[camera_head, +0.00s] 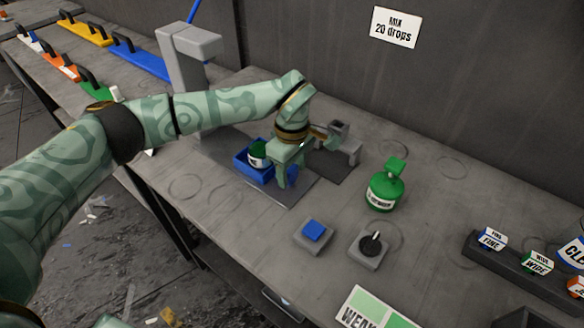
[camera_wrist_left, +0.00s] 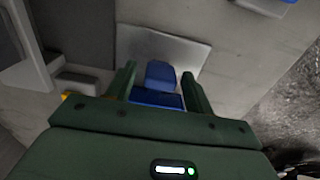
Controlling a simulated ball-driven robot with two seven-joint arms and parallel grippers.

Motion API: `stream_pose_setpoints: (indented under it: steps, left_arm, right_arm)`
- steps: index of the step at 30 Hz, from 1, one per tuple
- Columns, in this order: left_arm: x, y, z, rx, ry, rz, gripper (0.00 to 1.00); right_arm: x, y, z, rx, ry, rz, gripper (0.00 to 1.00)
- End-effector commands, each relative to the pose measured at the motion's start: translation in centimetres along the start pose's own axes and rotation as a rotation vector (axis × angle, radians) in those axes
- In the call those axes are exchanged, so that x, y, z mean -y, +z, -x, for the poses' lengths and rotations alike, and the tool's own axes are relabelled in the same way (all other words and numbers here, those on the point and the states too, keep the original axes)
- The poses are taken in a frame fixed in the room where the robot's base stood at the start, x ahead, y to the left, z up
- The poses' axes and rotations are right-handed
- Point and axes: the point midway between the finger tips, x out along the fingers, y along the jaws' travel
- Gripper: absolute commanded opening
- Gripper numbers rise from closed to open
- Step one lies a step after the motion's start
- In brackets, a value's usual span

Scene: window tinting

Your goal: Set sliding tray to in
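The sliding tray (camera_head: 241,171) is blue and sits on a grey plate beneath a tall grey stand (camera_head: 184,62). A dark green cup with a white label (camera_head: 258,152) stands in it. My left gripper (camera_head: 287,178) points down at the tray's right end and hides part of it. In the left wrist view, the gripper's two fingers (camera_wrist_left: 158,88) are apart. A blue part of the tray (camera_wrist_left: 160,76) shows between them; I cannot tell whether they touch it. My right gripper is not in view.
A green bottle (camera_head: 384,188), a blue button (camera_head: 313,231) and a black knob (camera_head: 373,244) stand to the right on the grey bench. A grey clamp-like fixture (camera_head: 340,145) is close behind the gripper. A dark rack (camera_head: 510,270) holds labelled blocks.

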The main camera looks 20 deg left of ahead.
Motion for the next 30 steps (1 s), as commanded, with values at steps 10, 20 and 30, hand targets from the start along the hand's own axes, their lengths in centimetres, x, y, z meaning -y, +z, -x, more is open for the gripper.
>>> stream_pose_setpoints:
  steps: [10, 20, 30]
  left_arm:
    - [0.0, -0.6, 0.1, -0.001, 0.0, 0.001, 0.0]
    - [-0.1, -9.0, 0.1, -0.004, 0.001, 0.005, 0.0]
    - [0.0, -13.1, 0.0, -0.002, 0.001, 0.001, 0.0]
  right_arm:
    - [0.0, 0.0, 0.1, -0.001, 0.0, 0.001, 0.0]
    - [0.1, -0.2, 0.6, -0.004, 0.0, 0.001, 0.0]
    - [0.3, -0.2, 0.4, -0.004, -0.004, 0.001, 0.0]
